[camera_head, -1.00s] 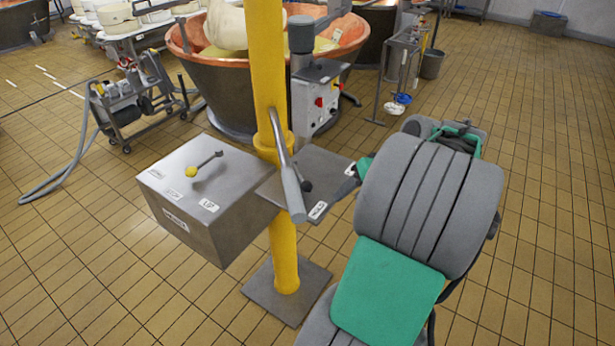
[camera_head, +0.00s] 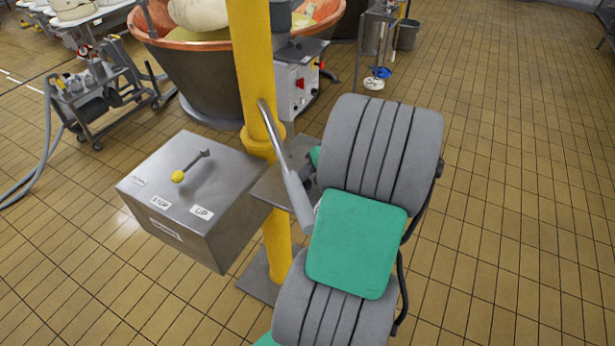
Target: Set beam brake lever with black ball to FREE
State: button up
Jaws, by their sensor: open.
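The beam brake plate (camera_head: 276,184) is a grey metal shelf on the right side of the yellow post (camera_head: 256,85). The lever with the black ball cannot be made out now; my arm and a long grey handle (camera_head: 290,180) cover that area. My gripper (camera_head: 308,178) is a small grey part at the plate's right side, mostly hidden behind my grey and green arm. It is open. Whether it touches the lever cannot be seen. The plate's label is hidden too.
A grey box (camera_head: 190,190) left of the post carries a yellow-ball lever (camera_head: 179,176) and labels DOWN, STOP, UP. A copper vat (camera_head: 200,75) and a control box (camera_head: 297,88) stand behind. A wheeled cart (camera_head: 100,90) is at left. Tiled floor at right is clear.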

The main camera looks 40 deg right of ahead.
jog(key=shift+w+a+f, duration=0.1)
jog(key=shift+w+f, duration=0.05)
jog(key=shift+f, duration=0.25)
grip_shut()
dwell(1.2)
